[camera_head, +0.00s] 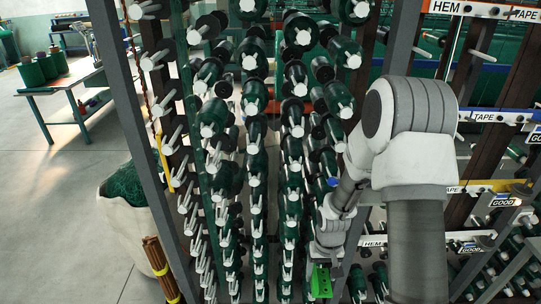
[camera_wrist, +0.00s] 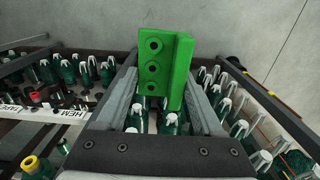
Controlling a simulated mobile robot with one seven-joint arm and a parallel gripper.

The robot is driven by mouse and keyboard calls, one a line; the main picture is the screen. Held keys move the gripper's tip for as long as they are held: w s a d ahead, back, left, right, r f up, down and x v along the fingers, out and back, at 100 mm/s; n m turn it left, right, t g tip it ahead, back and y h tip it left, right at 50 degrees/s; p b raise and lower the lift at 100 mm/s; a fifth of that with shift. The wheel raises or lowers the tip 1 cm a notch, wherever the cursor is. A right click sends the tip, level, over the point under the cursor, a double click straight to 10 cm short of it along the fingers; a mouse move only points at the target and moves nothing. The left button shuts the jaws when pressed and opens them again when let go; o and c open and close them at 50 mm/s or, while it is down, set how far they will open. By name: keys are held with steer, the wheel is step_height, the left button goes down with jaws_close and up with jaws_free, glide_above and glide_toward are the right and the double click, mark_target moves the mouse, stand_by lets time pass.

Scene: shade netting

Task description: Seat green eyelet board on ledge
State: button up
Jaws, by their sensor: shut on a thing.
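The green eyelet board (camera_wrist: 160,65) is a bright green L-shaped piece with several dark round eyelets down one face. In the wrist view it stands between the fingers of my gripper (camera_wrist: 165,95), which is shut on it. In the head view the green board (camera_head: 321,282) hangs below my gripper (camera_head: 326,262) near the bottom edge, in front of the bobbin rack. A ledge cannot be told with certainty in either view.
A rack of green bobbins (camera_head: 255,95) on white-tipped pegs fills the middle. A white sack of green netting (camera_head: 127,215) and a table with green rolls (camera_head: 62,82) stand left. Grey floor is open at far left.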

step_height(320, 180, up, 23)
steer(key=w+p, duration=0.2)
steer(key=p, duration=0.9)
steer(key=shift+f, duration=0.1)
steer(key=b, duration=0.8)
glide_above(320, 272)
step_height(320, 272, down, 8)
